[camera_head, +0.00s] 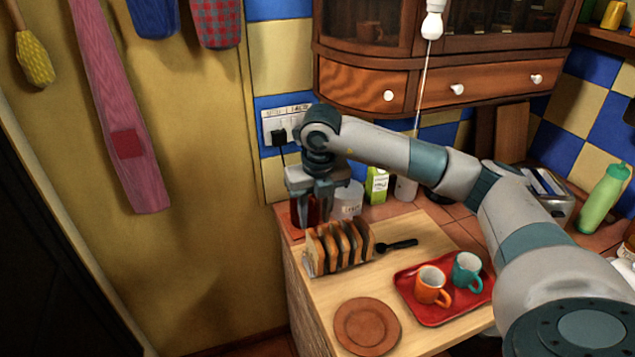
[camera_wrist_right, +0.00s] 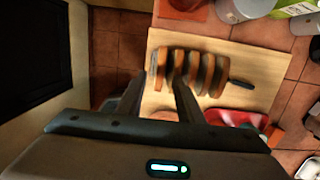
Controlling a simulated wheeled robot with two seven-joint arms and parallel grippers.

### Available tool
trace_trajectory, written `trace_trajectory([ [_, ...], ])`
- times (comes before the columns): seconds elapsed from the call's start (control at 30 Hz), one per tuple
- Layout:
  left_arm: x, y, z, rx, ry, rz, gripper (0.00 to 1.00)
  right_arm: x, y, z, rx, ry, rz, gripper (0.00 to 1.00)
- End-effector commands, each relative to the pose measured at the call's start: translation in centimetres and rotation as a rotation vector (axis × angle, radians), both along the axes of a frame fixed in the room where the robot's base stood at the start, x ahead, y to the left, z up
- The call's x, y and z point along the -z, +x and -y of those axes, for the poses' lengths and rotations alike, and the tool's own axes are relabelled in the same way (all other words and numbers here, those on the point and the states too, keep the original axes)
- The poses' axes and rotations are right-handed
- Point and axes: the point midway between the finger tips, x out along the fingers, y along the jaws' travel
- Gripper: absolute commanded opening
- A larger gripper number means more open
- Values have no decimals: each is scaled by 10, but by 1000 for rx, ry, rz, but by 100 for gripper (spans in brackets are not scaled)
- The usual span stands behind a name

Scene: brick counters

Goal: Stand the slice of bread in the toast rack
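Several slices of brown-crusted bread (camera_head: 345,240) stand upright in a row on the wooden board, in the toast rack (camera_head: 308,265), whose frame is mostly hidden by them. In the wrist view the bread (camera_wrist_right: 190,70) lies beyond my fingers, slightly right of the gap. I cannot tell a separate loose slice. My right gripper (camera_head: 312,212) points down behind and above the row of bread, apart from it. Its fingers (camera_wrist_right: 158,88) are spread, with nothing between them. My left gripper is not in view.
A terracotta plate (camera_head: 367,327) lies bare in front of the rack. A red tray (camera_head: 443,311) with an orange mug (camera_head: 431,287) and a teal mug (camera_head: 466,270) sits to the right. A black-handled utensil (camera_head: 398,246) lies beside the bread. Jars stand behind.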

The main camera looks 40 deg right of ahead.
Motion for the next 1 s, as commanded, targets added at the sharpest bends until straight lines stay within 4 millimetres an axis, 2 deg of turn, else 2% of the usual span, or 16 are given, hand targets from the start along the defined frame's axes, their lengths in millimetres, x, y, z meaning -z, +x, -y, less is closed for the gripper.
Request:
trace_trajectory([
  [0.03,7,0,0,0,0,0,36,-8,-1,0,-1,-1,6,34],
  [0.3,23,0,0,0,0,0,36,-64,-8,-2,-1,0,6,34],
  [0.5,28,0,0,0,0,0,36,-100,-14,-3,-1,-1,3,34],
  [0.73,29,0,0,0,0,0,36,-116,-16,-3,1,-1,2,34],
  [1.0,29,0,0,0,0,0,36,-120,-17,-4,0,0,-1,34],
])
